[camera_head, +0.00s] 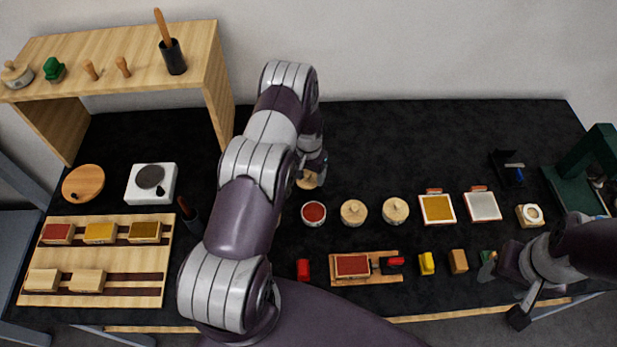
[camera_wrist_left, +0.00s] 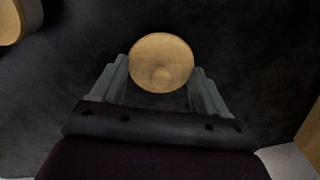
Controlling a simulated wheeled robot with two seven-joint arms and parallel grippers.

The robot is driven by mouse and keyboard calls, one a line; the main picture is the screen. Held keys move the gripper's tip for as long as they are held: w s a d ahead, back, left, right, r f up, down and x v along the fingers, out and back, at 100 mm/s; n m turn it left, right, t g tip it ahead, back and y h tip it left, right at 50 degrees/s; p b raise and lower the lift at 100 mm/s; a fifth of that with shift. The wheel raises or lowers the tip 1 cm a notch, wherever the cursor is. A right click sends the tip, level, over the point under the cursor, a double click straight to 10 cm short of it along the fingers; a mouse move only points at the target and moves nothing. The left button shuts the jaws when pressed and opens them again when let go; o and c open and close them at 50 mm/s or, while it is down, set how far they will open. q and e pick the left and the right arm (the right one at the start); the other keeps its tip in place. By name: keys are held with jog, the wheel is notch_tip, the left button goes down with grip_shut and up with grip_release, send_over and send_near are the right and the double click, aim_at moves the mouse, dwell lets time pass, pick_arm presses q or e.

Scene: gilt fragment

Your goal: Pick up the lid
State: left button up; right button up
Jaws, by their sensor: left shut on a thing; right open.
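A round wooden lid (camera_wrist_left: 161,62) sits between the fingertips of my left gripper (camera_wrist_left: 160,85) in the left wrist view, and the gripper is shut on it. In the head view the lid (camera_head: 308,181) shows partly beneath the left hand, above or on the black tabletop; I cannot tell how high. Just in front of it stands a round pot with red contents (camera_head: 314,213), with no lid on it. Two similar pots with wooden lids (camera_head: 354,212) (camera_head: 396,210) stand to its right. My right gripper (camera_head: 503,290) is open near the table's front right edge.
A wooden shelf (camera_head: 215,80) stands at the back left. A slotted wooden rack (camera_head: 150,262) with blocks lies at the front left. Framed yellow and white trays (camera_head: 437,208) and a green stand (camera_head: 570,185) are at the right. The back middle of the black table (camera_head: 420,140) is clear.

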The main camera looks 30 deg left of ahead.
pick_arm(q)
jog(key=r, duration=0.1)
jog(key=d+r+b, duration=0.1)
jog(key=shift+d+r+b, duration=0.1)
jog(key=shift+r+b, duration=0.2)
jog(key=d+r+b, duration=0.3)
jog(key=d+r, duration=0.3)
jog(key=d, duration=0.3)
jog(key=n+b, duration=0.1)
jog(key=n, duration=0.4)
send_near(314, 211)
notch_tip(314, 211, down, 5)
jog(key=b, duration=0.4)
jog(key=shift+b, duration=0.35)
jog(key=shift+f+b, duration=0.35)
jog(key=shift+f, duration=0.35)
pick_arm(e)
notch_tip(314, 211, down, 11)
jog(key=w, duration=0.1)
jog(key=shift+w+f, duration=0.2)
jog(key=shift+w, duration=0.1)
